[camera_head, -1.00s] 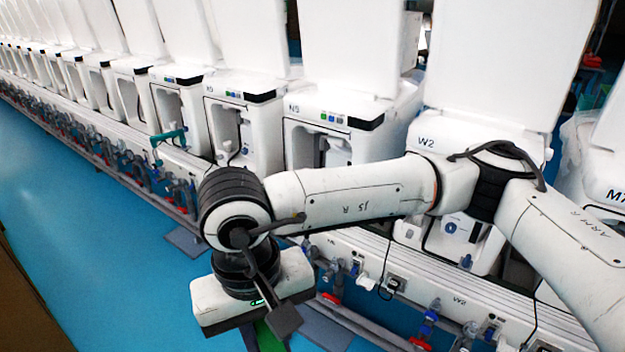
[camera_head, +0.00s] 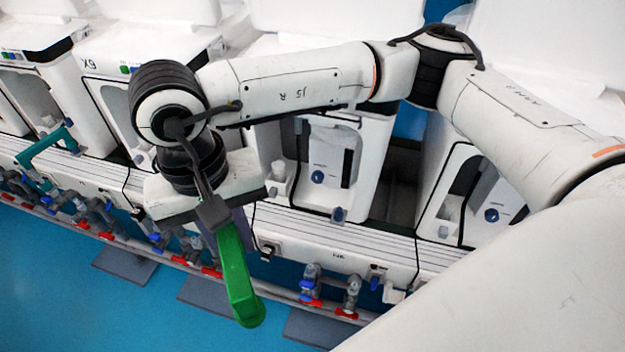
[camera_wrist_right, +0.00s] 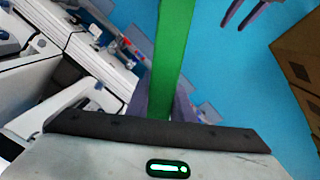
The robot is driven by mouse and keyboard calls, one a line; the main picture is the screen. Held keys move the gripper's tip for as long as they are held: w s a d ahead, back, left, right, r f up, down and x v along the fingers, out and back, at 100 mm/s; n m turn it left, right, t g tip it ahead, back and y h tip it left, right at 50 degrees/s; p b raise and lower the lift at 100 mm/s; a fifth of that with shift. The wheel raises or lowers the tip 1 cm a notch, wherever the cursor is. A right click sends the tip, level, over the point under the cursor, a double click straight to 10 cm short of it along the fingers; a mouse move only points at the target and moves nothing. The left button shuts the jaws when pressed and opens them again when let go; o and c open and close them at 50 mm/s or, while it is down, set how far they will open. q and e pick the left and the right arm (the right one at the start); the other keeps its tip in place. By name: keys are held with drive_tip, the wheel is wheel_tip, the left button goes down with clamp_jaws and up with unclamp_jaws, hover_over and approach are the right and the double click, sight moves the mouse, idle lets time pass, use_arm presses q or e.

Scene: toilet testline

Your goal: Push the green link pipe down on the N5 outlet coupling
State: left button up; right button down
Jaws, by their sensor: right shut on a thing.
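The green link pipe (camera_head: 238,280) hangs from my right gripper (camera_head: 218,218), in front of the machine row and over the blue floor. My right gripper is shut on its upper end. Its lower end slants toward the camera and looks free. In the right wrist view the green pipe (camera_wrist_right: 174,55) runs up from the gripper (camera_wrist_right: 168,110), whose fingertips are mostly hidden behind the dark palm edge. I cannot tell which coupling is the N5 outlet.
A teal pipe (camera_head: 45,148) stands on the line at the left. White machines and a long ledge (camera_head: 330,237) lie behind my arm. Valves with red and blue handles (camera_head: 312,285) run along the low rail. Open blue floor (camera_head: 60,290) lies at the front left.

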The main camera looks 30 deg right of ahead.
drive_tip(key=w+d+f+n+b, duration=0.5)
drive_tip(key=d+f+n, duration=0.5)
drive_tip(key=d+n, duration=0.25)
drive_tip(key=w+d+f+n+b, duration=0.4)
drive_tip(key=w+d+f+n, duration=0.1)
drive_tip(key=d+f+n, duration=0.7)
use_arm(q)
wheel_tip(320, 180, down, 12)
drive_tip(key=d+b, duration=0.2)
drive_tip(key=b, duration=0.3)
drive_tip(key=shift+r, duration=0.15)
use_arm(e)
drive_tip(key=shift+n+t+y, duration=0.4)
drive_tip(key=shift+n, duration=0.25)
drive_tip(key=f, duration=0.2)
drive_tip(key=a+f, duration=0.1)
drive_tip(key=f, duration=0.2)
drive_tip(key=shift+w+f, duration=0.1)
drive_tip(key=shift+w, duration=0.1)
use_arm(q)
drive_tip(key=shift+w+a+r, duration=0.1)
drive_tip(key=shift+a+r, duration=0.05)
drive_tip(key=shift+r, duration=0.15)
drive_tip(key=shift+f, duration=0.15)
